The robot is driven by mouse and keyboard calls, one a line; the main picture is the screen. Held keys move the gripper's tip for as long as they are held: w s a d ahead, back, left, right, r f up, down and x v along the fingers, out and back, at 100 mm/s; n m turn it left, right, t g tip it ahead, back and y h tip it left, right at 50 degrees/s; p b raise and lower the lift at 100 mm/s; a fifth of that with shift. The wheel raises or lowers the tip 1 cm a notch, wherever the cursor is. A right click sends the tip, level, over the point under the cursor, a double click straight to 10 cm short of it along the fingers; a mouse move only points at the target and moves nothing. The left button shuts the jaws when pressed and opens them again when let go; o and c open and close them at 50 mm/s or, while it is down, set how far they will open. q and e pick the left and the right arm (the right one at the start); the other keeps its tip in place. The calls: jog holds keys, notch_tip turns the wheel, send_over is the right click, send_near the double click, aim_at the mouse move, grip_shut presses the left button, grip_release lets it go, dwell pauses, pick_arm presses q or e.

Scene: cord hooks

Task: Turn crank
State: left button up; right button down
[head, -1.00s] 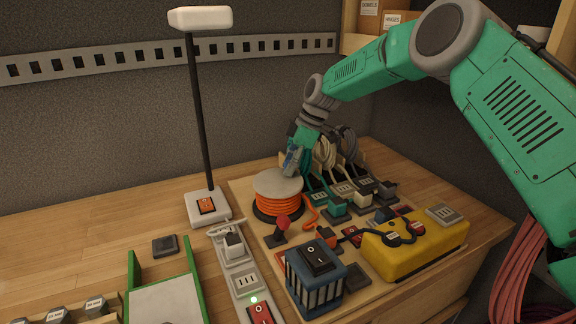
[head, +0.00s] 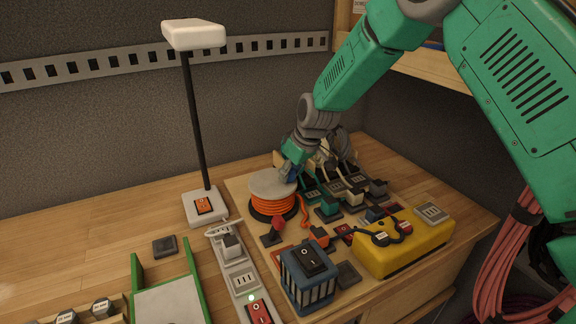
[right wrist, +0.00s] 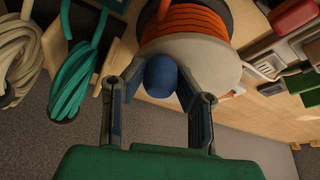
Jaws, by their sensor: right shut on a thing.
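A cord reel with a pale round top disc (head: 270,184) and orange cord (head: 272,204) wound below it stands on the wooden board. Its crank knob is blue and shows in the right wrist view (right wrist: 160,76), near the disc's edge. My right gripper (head: 290,174) is at the right back edge of the disc. In the right wrist view its two fingers (right wrist: 158,92) stand on either side of the knob, and it is shut on it. The fingertips are small and partly hidden in the head view. My left gripper is not in view.
Coiled cords with plugs (head: 345,180) hang close behind and right of the reel. A lamp (head: 196,120) rises at the left.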

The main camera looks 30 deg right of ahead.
aim_at(283, 186)
jog(key=m+p, duration=0.1)
jog(key=m+h, duration=0.1)
jog(key=m, duration=0.1)
jog(key=s+a+m+p, duration=0.1)
jog(key=shift+s+a+r+m+h+p, duration=0.1)
jog(key=shift+r+m+h+p, duration=0.2)
jog(key=shift+h, duration=0.1)
jog(key=shift+s+a+m+h+p, duration=0.2)
jog(key=shift+m+p, duration=0.1)
jog(key=shift+m, duration=0.3)
jog(key=shift+s+a+m+h+p, duration=0.1)
jog(key=shift+a+m+h+p, duration=0.15)
jog(key=shift+m, duration=0.35)
jog(key=shift+s+a+f+m+h+p, duration=0.1)
jog(key=shift+a+m+h+p, duration=0.15)
jog(key=shift+m, duration=0.4)
jog(key=shift+s+a+f+m+h+p, duration=0.1)
jog(key=shift+a+m+h+p, duration=0.1)
jog(key=shift+m, duration=0.45)
jog(key=c, duration=1.3)
grip_release()
jog(key=shift+o, duration=0.2)
jog(key=shift+a, duration=0.1)
